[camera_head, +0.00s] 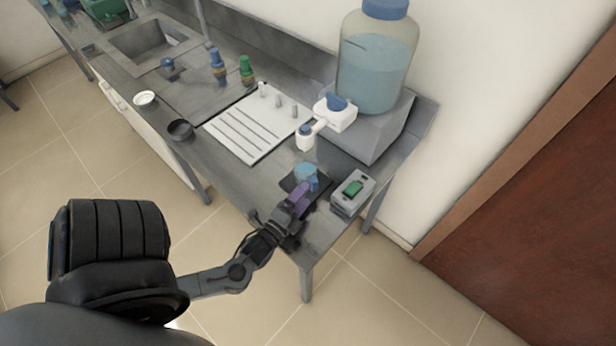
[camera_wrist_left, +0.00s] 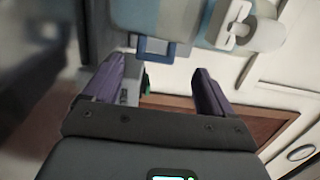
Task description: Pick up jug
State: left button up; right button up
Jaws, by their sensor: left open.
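The small light-blue, see-through jug (camera_head: 306,174) stands upright on a dark pad (camera_head: 318,199) near the right end of the grey bench. My left gripper (camera_head: 300,192) is right beside it on the near side, its purple fingers partly covering the pad and the jug's lower part. In the left wrist view my left gripper (camera_wrist_left: 164,82) is open, with nothing held between its fingers. A blue squared handle (camera_wrist_left: 154,49) appears just beyond the gap, below a pale body that seems to be the jug (camera_wrist_left: 150,14). Whether a finger touches the jug cannot be told. My right gripper is not in view.
A grey box with a green switch (camera_head: 353,190) stands right of the pad. Behind, a large water bottle (camera_head: 375,66) rests on a grey block, with a white tap device (camera_head: 327,117) before it. A white ribbed board (camera_head: 257,125) and small dark bowl (camera_head: 180,129) lie left.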

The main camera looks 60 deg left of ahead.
aim_at(312, 188)
pick_arm(q)
jog(key=shift+f+x, duration=0.15)
jog(key=shift+x, duration=1.25)
jog(key=shift+f+x, duration=0.15)
jog(key=shift+x, duration=1.25)
jog(key=shift+c, duration=0.4)
jog(key=c, duration=1)
jog(key=shift+c, duration=1.4)
jog(key=shift+r, duration=0.15)
